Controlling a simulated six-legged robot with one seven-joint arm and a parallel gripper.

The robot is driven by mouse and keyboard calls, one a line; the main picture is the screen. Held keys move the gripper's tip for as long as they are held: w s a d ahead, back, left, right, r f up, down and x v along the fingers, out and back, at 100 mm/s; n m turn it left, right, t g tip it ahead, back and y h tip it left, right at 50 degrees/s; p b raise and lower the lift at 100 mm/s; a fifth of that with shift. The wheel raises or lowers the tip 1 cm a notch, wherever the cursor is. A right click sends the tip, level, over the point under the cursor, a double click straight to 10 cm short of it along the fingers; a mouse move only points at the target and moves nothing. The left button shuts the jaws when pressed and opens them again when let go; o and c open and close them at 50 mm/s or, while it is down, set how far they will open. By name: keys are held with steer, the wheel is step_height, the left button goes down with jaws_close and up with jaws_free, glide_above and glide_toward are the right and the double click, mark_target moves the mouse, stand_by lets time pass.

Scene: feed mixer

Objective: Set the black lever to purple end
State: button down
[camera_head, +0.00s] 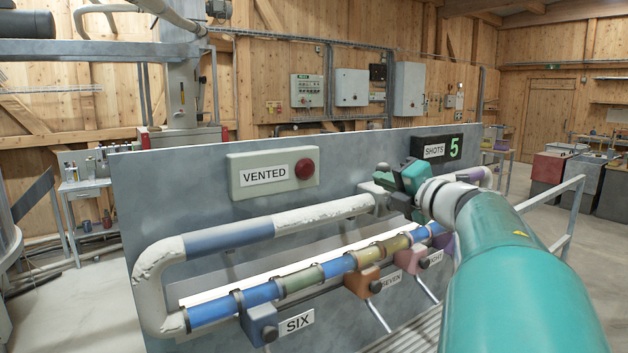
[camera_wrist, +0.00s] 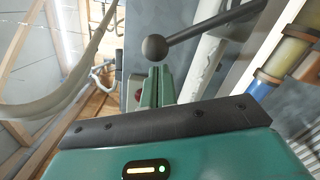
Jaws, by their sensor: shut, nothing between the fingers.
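The black lever shows in the wrist view as a dark rod with a round ball end (camera_wrist: 155,47). The rod runs up and right from the ball, out of the picture. My gripper (camera_wrist: 156,72) is shut and empty, with its green fingertips just below the ball; I cannot tell whether they touch it. In the head view my gripper (camera_head: 385,184) is in front of the panel near the upper pipe's right part, and the lever is mostly hidden there. A purple part (camera_head: 447,243) shows beside my arm at the lower pipe's right end, partly hidden.
A grey panel (camera_head: 140,200) carries a white pipe (camera_head: 320,215) with a blue band, a VENTED box (camera_head: 262,173) with a red button, and a SHOTS display (camera_head: 437,149) reading 5. Below are a coloured pipe (camera_head: 335,266) and labelled blocks. A metal rail (camera_head: 572,215) stands right.

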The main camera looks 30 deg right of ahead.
steer(key=shift+a, duration=0.1)
steer(key=shift+w+d+r+m, duration=0.1)
steer(key=shift+d+r+m, duration=0.85)
steer(key=shift+m, duration=0.35)
steer(key=d+r+m, duration=0.1)
steer(key=d+m, duration=0.9)
steer(key=d, duration=0.3)
steer(key=shift+r+m+g, duration=0.15)
steer(key=shift+m+g, duration=0.15)
steer(key=shift+m, duration=0.1)
steer(key=shift+w, duration=0.1)
